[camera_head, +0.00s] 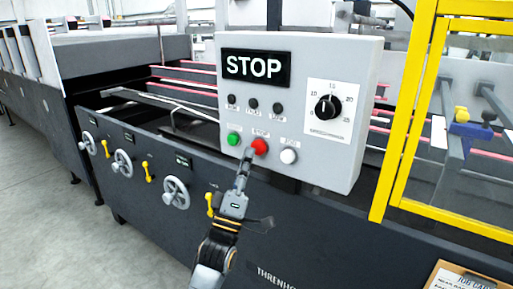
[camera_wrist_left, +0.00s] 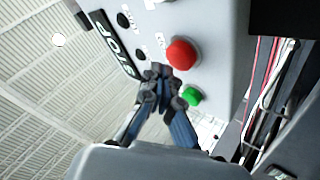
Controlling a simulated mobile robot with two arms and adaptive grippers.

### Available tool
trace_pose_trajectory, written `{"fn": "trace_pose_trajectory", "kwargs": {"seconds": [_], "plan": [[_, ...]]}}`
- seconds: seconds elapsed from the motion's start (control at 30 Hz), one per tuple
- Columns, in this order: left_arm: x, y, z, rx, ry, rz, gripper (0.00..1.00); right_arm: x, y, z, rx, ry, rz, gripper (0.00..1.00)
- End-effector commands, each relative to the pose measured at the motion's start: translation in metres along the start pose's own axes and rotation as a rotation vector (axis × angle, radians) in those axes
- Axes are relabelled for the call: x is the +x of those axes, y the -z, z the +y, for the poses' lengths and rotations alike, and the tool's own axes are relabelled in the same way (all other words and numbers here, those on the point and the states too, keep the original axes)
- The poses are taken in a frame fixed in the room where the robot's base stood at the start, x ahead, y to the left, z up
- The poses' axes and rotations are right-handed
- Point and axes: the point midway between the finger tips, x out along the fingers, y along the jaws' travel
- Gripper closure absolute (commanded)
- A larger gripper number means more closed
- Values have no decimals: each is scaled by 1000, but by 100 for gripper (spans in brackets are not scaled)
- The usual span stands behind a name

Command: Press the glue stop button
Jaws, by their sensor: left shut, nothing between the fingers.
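A grey control box (camera_head: 345,90) carries a black STOP sign (camera_head: 256,67) and a row of a green button (camera_head: 234,138), a red button (camera_head: 260,146) and a white button (camera_head: 289,156). The small label above the red button seems to read STOP. My left gripper (camera_head: 246,154) is shut and empty, its tips just below and left of the red button. In the left wrist view the closed fingertips (camera_wrist_left: 163,72) are close beside the red button (camera_wrist_left: 181,54), with the green button (camera_wrist_left: 192,96) nearby. I cannot tell if they touch the box. My right gripper is not in view.
Above the buttons are several small dark knobs or lamps and a black dial (camera_head: 327,107). Handwheels (camera_head: 176,191) and yellow handles line the dark machine side at left. A yellow guard frame (camera_head: 406,110) stands right of the box. Grey floor is open at lower left.

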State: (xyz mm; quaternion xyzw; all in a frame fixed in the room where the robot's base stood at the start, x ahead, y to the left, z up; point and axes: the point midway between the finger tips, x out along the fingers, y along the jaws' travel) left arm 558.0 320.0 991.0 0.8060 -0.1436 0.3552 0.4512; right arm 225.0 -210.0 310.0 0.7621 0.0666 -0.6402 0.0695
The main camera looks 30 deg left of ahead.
Motion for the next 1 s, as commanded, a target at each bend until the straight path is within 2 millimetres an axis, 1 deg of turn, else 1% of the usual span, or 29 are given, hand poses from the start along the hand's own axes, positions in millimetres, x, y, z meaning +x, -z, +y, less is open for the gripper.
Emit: {"fn": "trace_pose_trajectory", "kwargs": {"seconds": [0.17,0.37,0.47,0.53,0.6,0.8,1.0], "plan": [[-1,1,1,1,-1,1,100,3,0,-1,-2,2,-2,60],[-1,1,1,1,-1,0,100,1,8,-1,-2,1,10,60],[-5,4,4,2,1,0,100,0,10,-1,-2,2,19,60],[-10,8,8,2,0,0,100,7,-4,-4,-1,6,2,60],[-15,12,12,1,0,0,100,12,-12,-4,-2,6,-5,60],[-28,22,21,2,1,0,100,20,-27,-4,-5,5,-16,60],[-35,26,26,1,-1,1,100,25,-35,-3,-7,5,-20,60]]}}
